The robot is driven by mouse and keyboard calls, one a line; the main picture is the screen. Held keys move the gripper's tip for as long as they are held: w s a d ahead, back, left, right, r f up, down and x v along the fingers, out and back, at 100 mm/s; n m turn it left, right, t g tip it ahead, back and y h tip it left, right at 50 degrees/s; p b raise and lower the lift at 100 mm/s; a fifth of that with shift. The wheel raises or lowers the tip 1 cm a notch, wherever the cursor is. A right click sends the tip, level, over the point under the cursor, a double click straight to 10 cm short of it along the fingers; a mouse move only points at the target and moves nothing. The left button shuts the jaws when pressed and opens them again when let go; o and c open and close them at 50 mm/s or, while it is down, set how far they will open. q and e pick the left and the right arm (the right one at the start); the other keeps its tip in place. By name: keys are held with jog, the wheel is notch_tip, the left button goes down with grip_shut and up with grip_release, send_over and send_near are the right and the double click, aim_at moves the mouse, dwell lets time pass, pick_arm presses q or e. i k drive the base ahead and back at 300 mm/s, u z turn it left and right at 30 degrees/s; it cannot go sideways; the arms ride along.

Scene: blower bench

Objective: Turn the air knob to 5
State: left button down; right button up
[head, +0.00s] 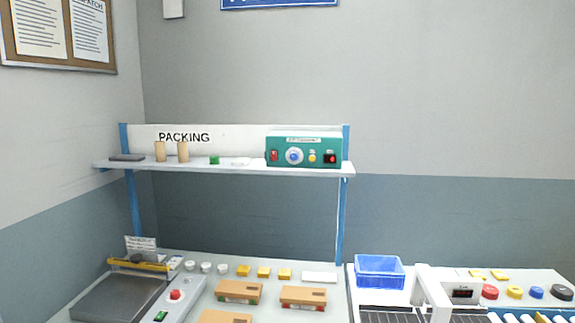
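A green control box (304,150) stands at the right end of the white shelf. On its front is a round dial with a blue centre (294,156) and a pale rim, which may be the air knob. A red switch (274,156) is left of the dial, a small yellow knob (312,157) right of it, and a dark panel with a red light (330,158) at the far right. The dial's markings and setting are too small to read. Neither of my grippers shows in the head view.
The shelf (220,167) also holds tan cylinders (183,151) and a green item (214,160). Below, the bench holds brown boxes (303,297), a scale (118,298), a blue bin (379,271) and a conveyor with coloured buttons (490,291). The space before the green box looks clear.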

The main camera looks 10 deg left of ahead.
aim_at(293, 156)
jog(key=u, duration=0.7)
jog(key=i, duration=0.6)
jog(key=u, duration=0.45)
